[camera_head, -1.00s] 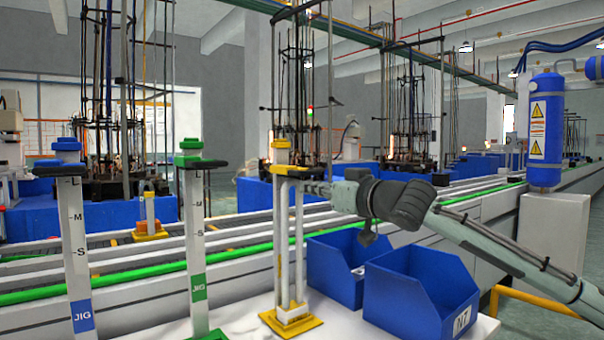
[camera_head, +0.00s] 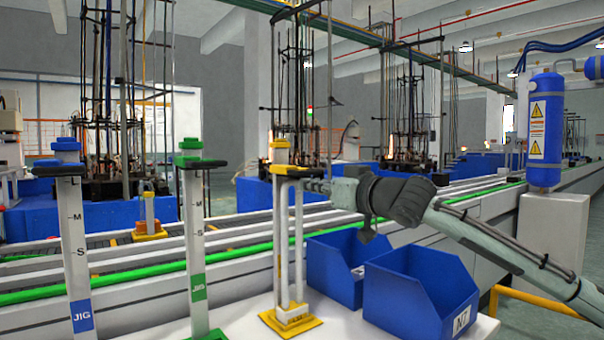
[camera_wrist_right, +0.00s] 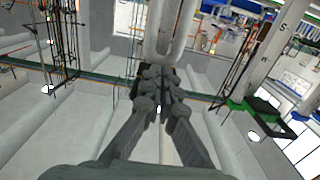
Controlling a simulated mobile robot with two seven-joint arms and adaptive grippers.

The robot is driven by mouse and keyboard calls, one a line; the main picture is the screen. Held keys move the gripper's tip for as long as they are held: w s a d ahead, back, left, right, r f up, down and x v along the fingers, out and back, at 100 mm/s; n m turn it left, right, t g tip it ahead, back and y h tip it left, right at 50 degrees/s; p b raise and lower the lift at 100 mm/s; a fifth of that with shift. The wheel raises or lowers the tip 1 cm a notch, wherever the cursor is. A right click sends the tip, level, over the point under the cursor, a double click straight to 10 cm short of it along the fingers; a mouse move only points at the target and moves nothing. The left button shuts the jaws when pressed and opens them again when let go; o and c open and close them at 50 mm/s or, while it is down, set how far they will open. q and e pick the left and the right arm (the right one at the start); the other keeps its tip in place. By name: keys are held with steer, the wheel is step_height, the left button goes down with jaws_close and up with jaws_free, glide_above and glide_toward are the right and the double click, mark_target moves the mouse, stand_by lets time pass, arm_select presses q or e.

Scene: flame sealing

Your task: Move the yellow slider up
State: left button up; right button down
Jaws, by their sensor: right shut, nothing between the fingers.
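The yellow slider (camera_head: 292,172) sits near the top of the yellow jig's white posts, just below its yellow cap (camera_head: 280,143). A dark piece shows at its front. The jig stands on a square yellow base (camera_head: 291,320). My right gripper (camera_head: 312,185) comes in from the right, fingertips pointing left at the post just below the slider; I cannot tell whether they touch it. In the right wrist view my right gripper (camera_wrist_right: 161,103) is shut and empty, with a white post (camera_wrist_right: 165,42) beyond its tips. My left gripper is not in view.
A green jig (camera_head: 197,245) and a blue jig (camera_head: 75,245) stand to the left. Two blue bins (camera_head: 337,268) (camera_head: 405,305) stand right of the yellow jig, below my right arm. A conveyor with a green rail (camera_head: 245,234) runs behind.

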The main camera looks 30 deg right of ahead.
steer(key=shift+r, duration=1.65)
steer(key=shift+f+b, duration=0.7)
steer(key=shift+f, duration=0.25)
arm_select(q)
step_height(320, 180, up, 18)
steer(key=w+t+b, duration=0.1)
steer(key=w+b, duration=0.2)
steer(key=b, duration=0.3)
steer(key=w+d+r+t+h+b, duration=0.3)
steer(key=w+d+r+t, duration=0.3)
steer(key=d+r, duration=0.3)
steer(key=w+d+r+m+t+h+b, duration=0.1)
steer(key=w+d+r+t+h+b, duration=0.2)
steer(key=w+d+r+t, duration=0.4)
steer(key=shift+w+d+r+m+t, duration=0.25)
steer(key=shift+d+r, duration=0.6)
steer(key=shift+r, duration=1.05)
arm_select(e)
glide_toward(312, 171)
steer(key=shift+a+f, duration=0.1)
steer(key=shift+f, duration=0.55)
